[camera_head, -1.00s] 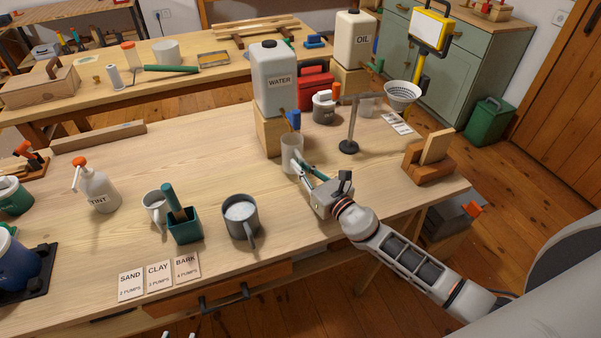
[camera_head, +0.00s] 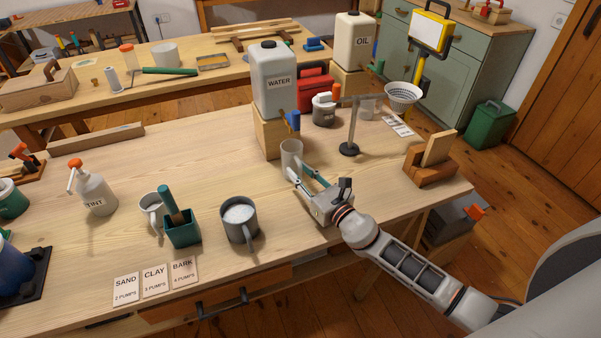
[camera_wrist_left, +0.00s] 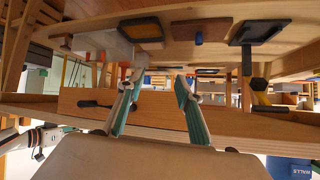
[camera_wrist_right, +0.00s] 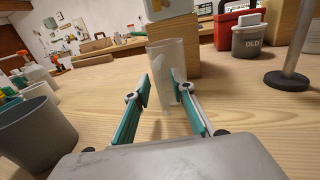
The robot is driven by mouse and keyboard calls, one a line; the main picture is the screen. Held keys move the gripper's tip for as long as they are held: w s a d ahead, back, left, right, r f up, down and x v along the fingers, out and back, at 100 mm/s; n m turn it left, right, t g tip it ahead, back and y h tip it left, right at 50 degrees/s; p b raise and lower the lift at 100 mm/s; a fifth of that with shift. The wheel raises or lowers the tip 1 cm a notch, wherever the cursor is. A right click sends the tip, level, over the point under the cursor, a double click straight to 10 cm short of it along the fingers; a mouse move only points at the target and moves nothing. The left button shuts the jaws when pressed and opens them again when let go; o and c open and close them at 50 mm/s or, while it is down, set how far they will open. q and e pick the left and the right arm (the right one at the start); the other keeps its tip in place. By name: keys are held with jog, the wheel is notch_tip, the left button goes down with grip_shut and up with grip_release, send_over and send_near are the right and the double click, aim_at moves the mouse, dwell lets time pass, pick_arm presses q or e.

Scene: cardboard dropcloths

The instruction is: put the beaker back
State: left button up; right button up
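The beaker (camera_head: 291,152) is clear and stands upright on the bench, in front of the wooden block under the white WATER container (camera_head: 273,80). It also shows in the right wrist view (camera_wrist_right: 167,62). My right gripper (camera_head: 306,175) is low over the bench at the beaker's near side. Its fingers are apart, with the beaker at or just past the tips; the right fingertip overlaps its edge, and contact cannot be told. My left gripper (camera_wrist_left: 155,82) is open and empty in its wrist view, facing the bench's front.
A metal stand (camera_head: 350,130) is right of the beaker, with a lidded grey pot (camera_head: 323,110) behind. A grey mug (camera_head: 240,218) of white material and a green scoop holder (camera_head: 183,230) stand to the left. Bench space between mug and beaker is clear.

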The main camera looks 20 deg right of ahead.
jog(key=shift+r, duration=0.2)
jog(key=shift+s, duration=0.2)
jog(key=v, duration=1)
jog(key=shift+s+d+b, duration=0.15)
jog(key=shift+s+b, duration=0.15)
jog(key=shift+b, duration=0.1)
jog(key=shift+s+d+r, duration=0.1)
jog(key=shift+s, duration=0.4)
